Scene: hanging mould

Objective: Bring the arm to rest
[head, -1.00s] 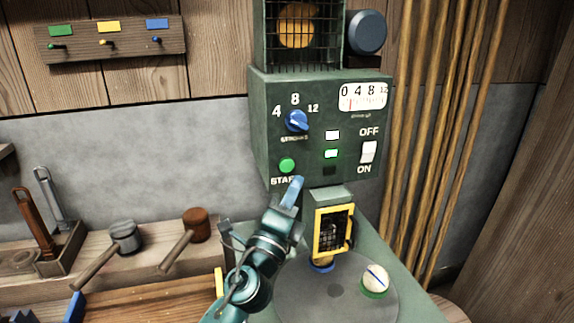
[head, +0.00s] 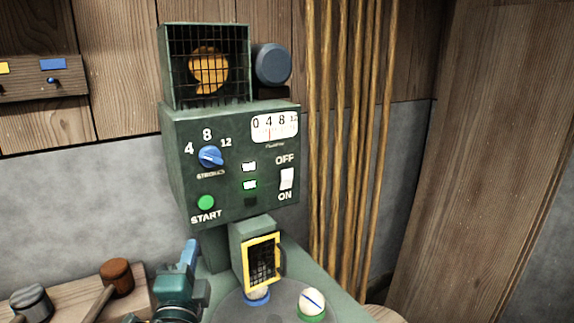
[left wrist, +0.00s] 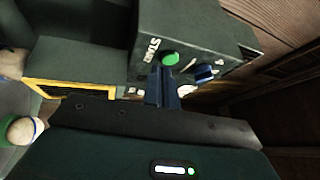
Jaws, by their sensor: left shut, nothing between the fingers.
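My left gripper (head: 191,254) shows at the bottom of the head view, its blue fingers shut and empty. It is below the green START button (head: 206,202) of the green machine (head: 230,215), apart from it. In the left wrist view the shut blue fingers (left wrist: 162,85) point toward the machine front, with the START button (left wrist: 170,59) just beyond their tips in the picture. My right gripper is not in view.
A white ball-like piece (head: 312,300) sits on the round table.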

